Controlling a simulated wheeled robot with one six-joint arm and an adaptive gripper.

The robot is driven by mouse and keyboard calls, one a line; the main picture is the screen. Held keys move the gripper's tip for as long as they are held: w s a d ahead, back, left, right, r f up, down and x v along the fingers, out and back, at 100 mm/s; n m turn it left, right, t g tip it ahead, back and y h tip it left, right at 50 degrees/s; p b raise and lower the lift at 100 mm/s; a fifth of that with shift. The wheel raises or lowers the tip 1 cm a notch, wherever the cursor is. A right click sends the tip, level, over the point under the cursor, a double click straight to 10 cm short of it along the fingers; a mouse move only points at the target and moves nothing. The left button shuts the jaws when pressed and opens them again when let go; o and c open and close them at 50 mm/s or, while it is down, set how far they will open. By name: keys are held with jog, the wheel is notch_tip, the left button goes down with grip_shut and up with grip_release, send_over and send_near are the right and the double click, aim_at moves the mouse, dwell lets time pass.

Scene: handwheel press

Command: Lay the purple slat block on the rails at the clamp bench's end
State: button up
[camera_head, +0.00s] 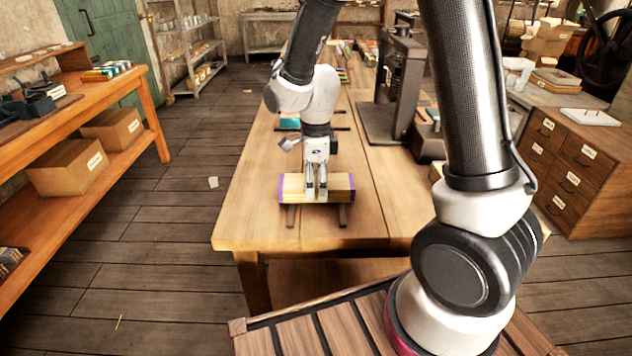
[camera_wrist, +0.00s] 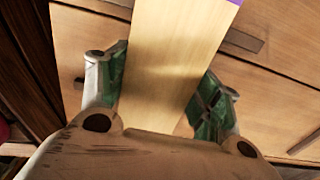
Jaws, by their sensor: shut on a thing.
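The purple slat block (camera_head: 295,187), a pale wooden block with purple ends, lies level across two dark rails (camera_head: 343,215) at the near end of the clamp bench (camera_head: 250,215). My gripper (camera_head: 317,192) points down at the block's middle and is shut on it. In the wrist view the block (camera_wrist: 172,70) runs between the two green-padded fingers (camera_wrist: 160,95), with a purple end at the top right. A dark rail (camera_wrist: 240,40) shows beside it there. I cannot tell whether the block touches the rails or is just above them.
A dark press frame (camera_head: 390,85) stands on the bench to the right. A shelf bench with cardboard boxes (camera_head: 70,167) is at the left, a drawer cabinet (camera_head: 570,165) at the right. The floor between is mostly clear.

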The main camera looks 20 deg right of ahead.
aim_at(316, 181)
jog(key=o, duration=1.2)
jog(key=shift+f, duration=0.15)
notch_tip(316, 181, up, 12)
jog(key=s+d+r+n+t, duration=0.1)
jog(key=s+d+r+n, duration=0.2)
jog(key=s+d+n, duration=0.2)
jog(key=s+d+r+n+t, duration=0.2)
jog(key=s+d+r+n, duration=0.1)
jog(key=s+d+n, duration=0.2)
jog(key=s+d+r+n+t, duration=0.1)
jog(key=s+d+r+n, duration=0.3)
jog(key=s+n, duration=0.5)
jog(key=shift+d+n, duration=0.25)
jog(key=shift+n, duration=0.4)
jog(key=shift+d+n, duration=0.2)
jog(key=shift+n, duration=0.45)
